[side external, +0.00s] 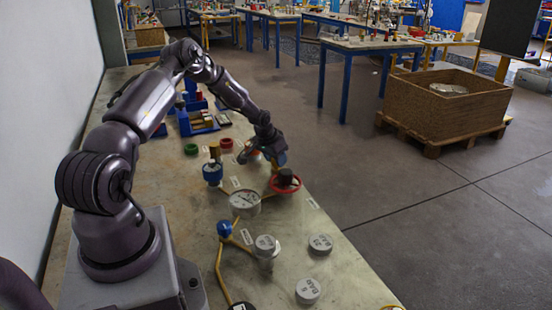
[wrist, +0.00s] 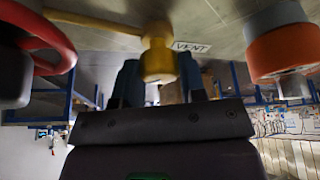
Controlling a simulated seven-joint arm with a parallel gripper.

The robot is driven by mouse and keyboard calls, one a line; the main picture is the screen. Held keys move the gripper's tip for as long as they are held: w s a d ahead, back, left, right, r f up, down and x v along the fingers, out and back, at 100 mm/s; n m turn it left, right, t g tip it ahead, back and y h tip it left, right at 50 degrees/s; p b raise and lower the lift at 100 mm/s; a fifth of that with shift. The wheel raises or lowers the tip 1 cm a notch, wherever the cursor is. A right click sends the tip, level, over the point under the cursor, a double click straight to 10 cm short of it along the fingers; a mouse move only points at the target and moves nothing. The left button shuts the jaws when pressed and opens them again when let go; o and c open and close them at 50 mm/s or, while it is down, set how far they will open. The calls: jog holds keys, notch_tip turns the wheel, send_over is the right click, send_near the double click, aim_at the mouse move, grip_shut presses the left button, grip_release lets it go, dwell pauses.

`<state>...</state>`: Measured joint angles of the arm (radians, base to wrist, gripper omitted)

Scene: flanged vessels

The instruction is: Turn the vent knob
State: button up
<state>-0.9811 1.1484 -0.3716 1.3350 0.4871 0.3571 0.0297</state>
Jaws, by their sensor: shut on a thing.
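The vent knob is the yellow knob (wrist: 158,62) in the middle of the wrist view, beside a label reading VENT (wrist: 191,47). My gripper (wrist: 160,82) has one blue-grey finger on each side of the knob and is shut on it. In the side external view my gripper (side external: 264,156) is low over the bench, behind the red handwheel (side external: 285,184). The knob cannot be made out clearly there.
An orange and grey cylindrical part (wrist: 284,48) is close to the right in the wrist view, and the red handwheel (wrist: 50,40) is at left.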

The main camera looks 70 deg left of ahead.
jog(key=m+h, duration=0.1)
jog(key=m, duration=0.3)
jog(key=shift+m+h, duration=0.3)
jog(key=shift+h, duration=0.1)
jog(key=m, duration=0.2)
jog(key=m+h, duration=0.1)
jog(key=m, duration=0.1)
jog(key=shift+a+m+h, duration=0.1)
jog(key=shift+m+h, duration=0.2)
jog(key=o, duration=0.9)
jog(key=shift+r, duration=0.1)
jog(key=v, duration=1.2)
jog(key=shift+s+a+r, duration=0.15)
jog(key=shift+a+r, duration=0.05)
jog(key=shift+r, duration=0.1)
